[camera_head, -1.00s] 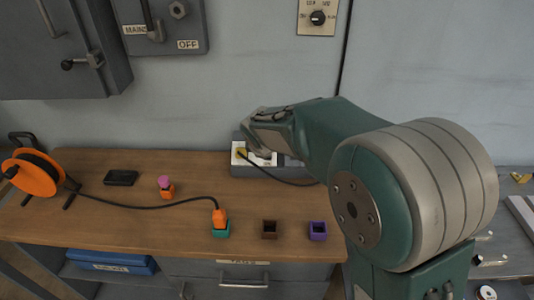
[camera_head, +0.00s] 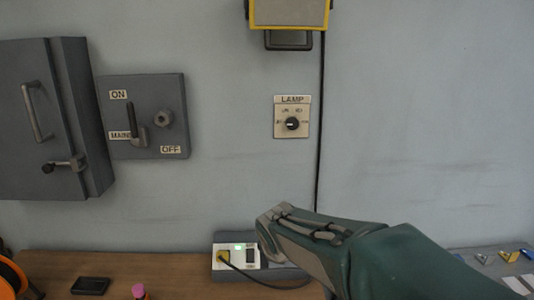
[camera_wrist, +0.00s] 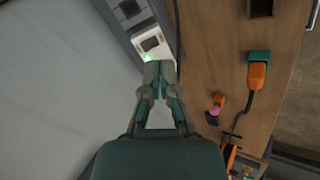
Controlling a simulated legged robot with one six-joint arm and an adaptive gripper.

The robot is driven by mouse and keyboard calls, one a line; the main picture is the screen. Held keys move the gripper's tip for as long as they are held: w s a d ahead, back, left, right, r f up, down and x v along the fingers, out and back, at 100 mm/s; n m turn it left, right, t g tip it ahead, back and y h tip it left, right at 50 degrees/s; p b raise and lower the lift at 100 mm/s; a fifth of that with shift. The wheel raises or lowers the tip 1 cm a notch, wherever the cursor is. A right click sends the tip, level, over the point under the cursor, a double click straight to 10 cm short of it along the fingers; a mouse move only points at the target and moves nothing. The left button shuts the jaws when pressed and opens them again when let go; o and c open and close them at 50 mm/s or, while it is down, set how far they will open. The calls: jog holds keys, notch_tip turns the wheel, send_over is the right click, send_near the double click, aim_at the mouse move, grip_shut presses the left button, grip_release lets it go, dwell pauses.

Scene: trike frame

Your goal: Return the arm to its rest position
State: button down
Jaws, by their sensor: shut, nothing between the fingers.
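My green and grey arm reaches in from the lower right in the head view. My gripper (camera_head: 275,225) is in front of the right side of a grey socket box (camera_head: 219,270) at the wall. In the wrist view my gripper (camera_wrist: 159,70) is shut, with its fingertips together and nothing between them. The fingertips are close to a white socket panel (camera_wrist: 152,42) with a lit green light (camera_head: 239,247); I cannot tell whether they touch it. A yellow plug (camera_head: 223,257) with a black cord is in the panel.
A wooden bench (camera_head: 50,265) runs along the wall. On it are a black block (camera_head: 90,285), a pink-topped orange piece (camera_head: 138,291) and an orange reel (camera_head: 10,280). A mains switch (camera_head: 143,115), a lamp dial (camera_head: 291,123) and a grey cabinet (camera_head: 45,120) are on the wall.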

jog(key=s+d+r+m, duration=0.1)
jog(key=s+d+m, duration=0.6)
jog(key=s, duration=0.5)
jog(key=s+d+r+m, duration=0.2)
jog(key=s+d+m, duration=0.4)
jog(key=s, duration=0.6)
jog(key=shift+d+m+g, duration=0.35)
jog(key=shift+m+g, duration=0.05)
jog(key=shift+m, duration=0.2)
